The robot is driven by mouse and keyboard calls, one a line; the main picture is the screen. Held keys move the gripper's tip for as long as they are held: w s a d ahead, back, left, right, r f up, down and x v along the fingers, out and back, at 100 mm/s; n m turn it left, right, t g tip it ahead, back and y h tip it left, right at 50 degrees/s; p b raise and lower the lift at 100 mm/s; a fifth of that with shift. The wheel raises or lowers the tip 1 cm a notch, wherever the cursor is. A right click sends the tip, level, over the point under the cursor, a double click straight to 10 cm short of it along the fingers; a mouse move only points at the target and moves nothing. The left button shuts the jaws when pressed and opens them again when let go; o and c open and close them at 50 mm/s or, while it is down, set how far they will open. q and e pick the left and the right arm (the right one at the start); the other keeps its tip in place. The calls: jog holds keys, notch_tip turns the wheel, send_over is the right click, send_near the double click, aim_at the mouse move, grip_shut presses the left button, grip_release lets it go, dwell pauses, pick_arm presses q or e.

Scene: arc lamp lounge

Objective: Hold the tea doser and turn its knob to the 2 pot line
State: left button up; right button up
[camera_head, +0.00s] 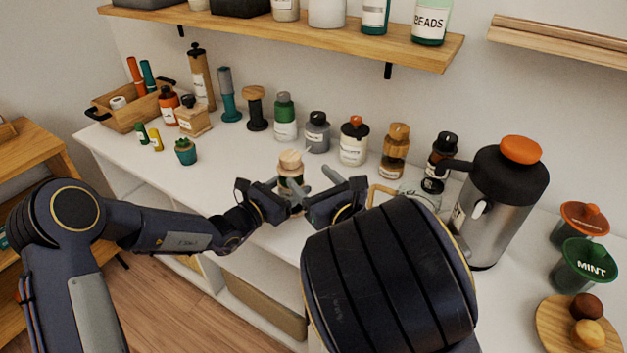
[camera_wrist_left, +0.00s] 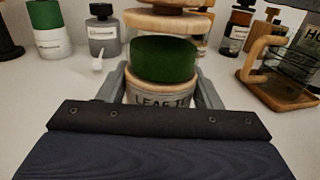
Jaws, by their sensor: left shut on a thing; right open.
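The tea doser (camera_head: 291,163) stands upright on the white counter with a pale wooden knob on top. In the left wrist view the doser (camera_wrist_left: 163,60) shows wooden parts, a green band and a label reading "LEAF TE…". My left gripper (camera_head: 287,191) is shut on its lower body, with one finger on each side. My right gripper (camera_head: 317,182) is open just to the right of the doser, its fingers apart and pointing toward it. The dose lines and the knob's setting are too small to read or hidden.
Several bottles and jars, such as a cream bottle (camera_head: 353,143), line the counter behind. A large steel dispenser (camera_head: 503,205) and a wood-handled glass pot (camera_head: 420,193) stand to the right. A small potted plant (camera_head: 185,152) is at left. A shelf (camera_head: 290,30) hangs above.

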dwell(0.4)
pick_arm(q)
jog(key=o, duration=1.3)
